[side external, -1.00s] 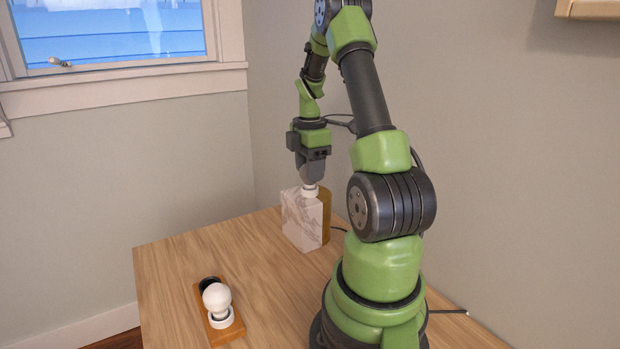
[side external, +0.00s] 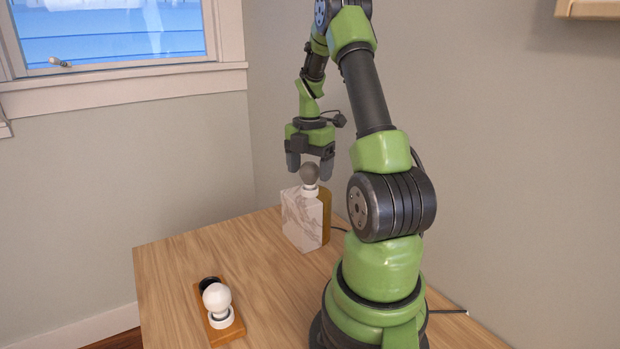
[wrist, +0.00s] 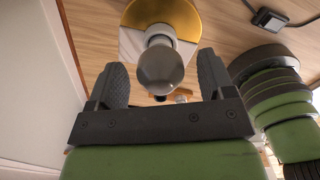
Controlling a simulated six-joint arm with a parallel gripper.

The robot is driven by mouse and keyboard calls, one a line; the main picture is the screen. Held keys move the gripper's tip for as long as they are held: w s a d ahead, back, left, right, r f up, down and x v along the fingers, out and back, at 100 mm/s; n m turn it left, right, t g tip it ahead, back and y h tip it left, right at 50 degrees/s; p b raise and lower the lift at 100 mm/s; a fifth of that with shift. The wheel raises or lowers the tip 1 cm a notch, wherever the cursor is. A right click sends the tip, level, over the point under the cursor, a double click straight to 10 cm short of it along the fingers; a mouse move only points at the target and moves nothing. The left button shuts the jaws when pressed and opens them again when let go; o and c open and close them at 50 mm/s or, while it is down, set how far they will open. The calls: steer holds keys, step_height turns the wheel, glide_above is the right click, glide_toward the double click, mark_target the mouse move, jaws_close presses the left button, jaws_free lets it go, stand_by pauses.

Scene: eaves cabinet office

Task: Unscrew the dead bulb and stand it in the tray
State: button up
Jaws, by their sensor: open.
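The dead bulb (side external: 310,173) is grey and stands upright in a white socket (side external: 310,191) on top of the lamp's marble block (side external: 303,220). In the wrist view the bulb (wrist: 160,68) sits between the two open fingers, with a gap on each side. My gripper (side external: 309,166) is open and empty, with one finger on either side of the bulb. The tray (side external: 227,334) is a narrow wooden piece at the table's front left. A white bulb (side external: 216,297) stands in its near white ring, and its far dark round recess (side external: 209,283) appears empty.
The wooden table (side external: 175,270) is clear between the lamp and the tray. A brass-coloured part (side external: 324,204) adjoins the marble block, and a dark cable (side external: 339,228) runs behind it. Walls stand behind the table, with a window (side external: 110,30) at the upper left.

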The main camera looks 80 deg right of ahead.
steer(key=m, duration=0.3)
steer(key=shift+m, duration=0.4)
steer(key=m, duration=1.9)
steer(key=shift+m, duration=0.3)
steer(key=m, duration=0.8)
steer(key=shift+m, duration=0.3)
steer(key=shift+c, duration=0.3)
